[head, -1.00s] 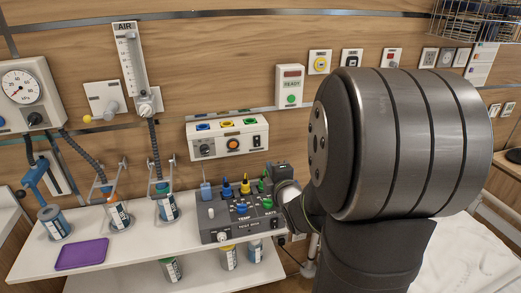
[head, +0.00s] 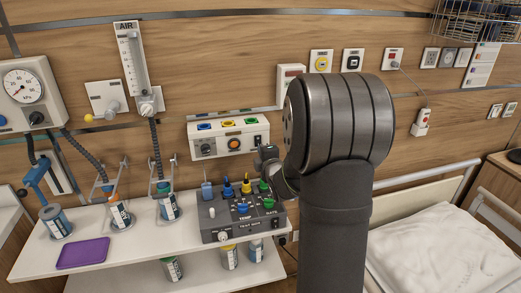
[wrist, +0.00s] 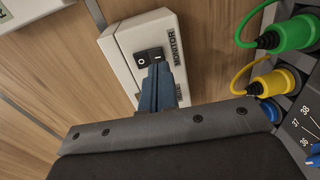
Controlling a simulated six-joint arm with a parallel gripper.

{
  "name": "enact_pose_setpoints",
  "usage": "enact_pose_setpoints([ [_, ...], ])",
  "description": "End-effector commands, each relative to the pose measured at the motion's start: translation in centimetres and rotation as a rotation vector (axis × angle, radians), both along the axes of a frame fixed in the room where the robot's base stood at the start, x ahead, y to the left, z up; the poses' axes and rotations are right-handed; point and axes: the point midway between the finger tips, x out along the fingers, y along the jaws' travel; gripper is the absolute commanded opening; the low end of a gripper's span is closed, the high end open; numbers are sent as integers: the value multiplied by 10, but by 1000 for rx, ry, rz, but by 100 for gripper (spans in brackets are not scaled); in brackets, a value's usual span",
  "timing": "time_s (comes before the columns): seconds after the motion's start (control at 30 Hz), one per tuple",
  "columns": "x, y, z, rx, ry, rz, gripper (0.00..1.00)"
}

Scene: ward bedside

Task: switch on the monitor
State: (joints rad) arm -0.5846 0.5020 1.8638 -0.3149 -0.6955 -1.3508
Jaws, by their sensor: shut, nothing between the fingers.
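The monitor (head: 205,133) is a pale wall box with blue, yellow and green sockets along its top, a knob and an orange button. Its black rocker switch (wrist: 143,59) sits beside the word MONITOR in the wrist view, with a white O showing at its left end. My gripper (wrist: 158,66) is shut and empty, its blue-grey fingers pointing at the rocker's right part and covering some of it. I cannot tell whether the tips touch it. In the head view my gripper (head: 268,154) is at the box's right end.
A grey test box (head: 215,215) with coloured plugs stands on the shelf just below. Its green plug (wrist: 292,34) and yellow plug (wrist: 276,84) are close beside my gripper. A READY panel (head: 289,72) is partly hidden by my arm. A purple tray (head: 82,253) lies at left.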

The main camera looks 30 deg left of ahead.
Motion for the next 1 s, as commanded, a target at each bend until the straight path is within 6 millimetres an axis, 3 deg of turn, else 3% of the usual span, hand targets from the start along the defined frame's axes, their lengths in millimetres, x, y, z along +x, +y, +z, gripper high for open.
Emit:
enact_pose_setpoints([
  [0.27, 16, 16, -3, -1, 1, -1, 0],
  [1.0, 18, 17, -5, -1, 1, -1, 0],
])
